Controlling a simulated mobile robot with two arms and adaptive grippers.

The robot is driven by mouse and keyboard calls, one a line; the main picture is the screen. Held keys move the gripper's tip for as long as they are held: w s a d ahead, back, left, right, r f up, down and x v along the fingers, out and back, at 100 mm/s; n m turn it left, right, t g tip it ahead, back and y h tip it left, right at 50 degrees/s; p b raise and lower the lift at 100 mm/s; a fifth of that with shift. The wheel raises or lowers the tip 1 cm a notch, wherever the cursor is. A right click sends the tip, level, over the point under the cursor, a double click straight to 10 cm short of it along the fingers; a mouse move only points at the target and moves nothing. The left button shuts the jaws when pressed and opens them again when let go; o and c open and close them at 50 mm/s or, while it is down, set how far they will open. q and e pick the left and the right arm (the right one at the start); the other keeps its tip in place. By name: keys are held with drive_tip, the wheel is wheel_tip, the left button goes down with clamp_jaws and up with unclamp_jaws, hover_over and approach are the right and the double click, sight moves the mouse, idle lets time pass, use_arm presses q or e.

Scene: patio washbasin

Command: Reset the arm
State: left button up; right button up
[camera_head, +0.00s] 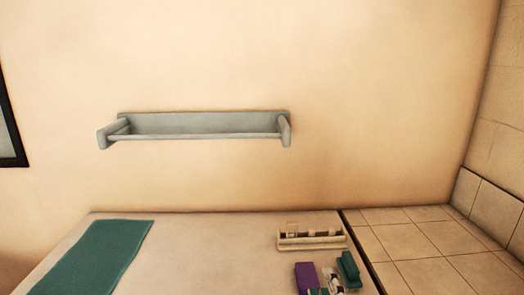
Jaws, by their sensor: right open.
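My left gripper is not in view.
A grey wall shelf (200,124) hangs above, empty. Tiled surface (430,240) lies right.

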drive_tip(key=s+d+f+m+g+h, duration=0.25)
drive_tip(key=s+f+m+g, duration=0.2)
drive_tip(key=f, duration=0.25)
drive_tip(key=s+d+f+m+g+h, duration=0.1)
drive_tip(key=s+d+f+m+g, duration=0.3)
drive_tip(key=f, duration=0.4)
drive_tip(key=s+d+f+m+g+y, duration=0.1)
drive_tip(key=s+f+m+g, duration=0.25)
drive_tip(key=s, duration=0.45)
drive_tip(key=s+f+m+g, duration=0.3)
drive_tip(key=s+f, duration=0.2)
drive_tip(key=s, duration=0.3)
wheel_tip(320, 180, down, 26)
drive_tip(key=s+g, duration=0.1)
drive_tip(key=s, duration=0.2)
drive_tip(key=s+d+f+g, duration=0.1)
drive_tip(key=s+d+f, duration=0.2)
drive_tip(key=s+f, duration=1.2)
drive_tip(key=shift+s, duration=0.3)
